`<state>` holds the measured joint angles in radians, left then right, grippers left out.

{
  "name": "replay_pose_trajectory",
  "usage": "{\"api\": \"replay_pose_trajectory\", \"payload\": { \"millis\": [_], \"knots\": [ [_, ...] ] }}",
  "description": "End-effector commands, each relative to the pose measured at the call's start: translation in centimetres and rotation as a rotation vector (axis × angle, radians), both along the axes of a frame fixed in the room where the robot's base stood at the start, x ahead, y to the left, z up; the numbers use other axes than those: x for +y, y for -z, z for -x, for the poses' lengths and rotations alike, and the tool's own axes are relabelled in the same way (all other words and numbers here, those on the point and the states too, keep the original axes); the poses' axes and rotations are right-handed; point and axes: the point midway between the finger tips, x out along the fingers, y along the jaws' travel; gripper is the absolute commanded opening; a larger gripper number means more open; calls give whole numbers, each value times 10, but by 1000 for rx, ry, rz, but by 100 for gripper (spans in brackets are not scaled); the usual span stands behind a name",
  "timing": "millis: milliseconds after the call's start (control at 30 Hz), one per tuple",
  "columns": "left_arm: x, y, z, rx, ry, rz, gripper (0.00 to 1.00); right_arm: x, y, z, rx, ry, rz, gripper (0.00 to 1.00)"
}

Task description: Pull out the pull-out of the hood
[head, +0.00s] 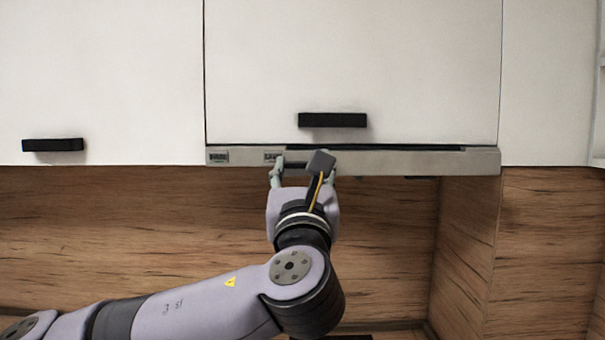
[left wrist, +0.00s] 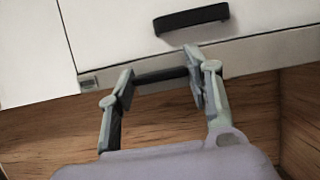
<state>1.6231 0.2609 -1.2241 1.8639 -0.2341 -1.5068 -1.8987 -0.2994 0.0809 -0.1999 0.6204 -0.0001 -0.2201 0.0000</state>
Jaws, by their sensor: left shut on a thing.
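The pull-out of the hood shows its long grey front strip (head: 410,161) under the middle white cabinet; a thin dark gap runs along its top edge. It also crosses the left wrist view (left wrist: 265,52). My left gripper (head: 301,165) is at this strip, left of its middle, reaching up from below. In the left wrist view my left gripper (left wrist: 163,84) has one finger at each end of a short dark handle bar (left wrist: 160,75) on the strip, and is shut on it. The exact finger contact is partly hidden. My right gripper is in neither view.
White cabinet doors with black handles (head: 333,120) (head: 53,145) hang above and to the left. A wood splashback (head: 120,220) lies behind my arm. A wood side panel (head: 467,240) stands to the right. The space below the hood looks free apart from my arm.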

Motion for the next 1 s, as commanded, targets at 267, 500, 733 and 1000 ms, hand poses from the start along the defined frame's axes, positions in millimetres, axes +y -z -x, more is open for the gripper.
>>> {"api": "replay_pose_trajectory", "payload": {
  "millis": [267, 500, 733, 1000],
  "knots": [
    [-1, 0, -1, 1, 0, -2, 58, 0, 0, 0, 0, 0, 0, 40],
    [0, 0, -1, 1, 1, -1, 67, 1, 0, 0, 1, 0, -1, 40],
    [-1, 1, 1, 0, 1, -1, 67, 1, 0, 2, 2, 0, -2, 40],
    [-2, 17, 38, 0, 6, -4, 67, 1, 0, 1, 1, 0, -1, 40]
  ]
}}
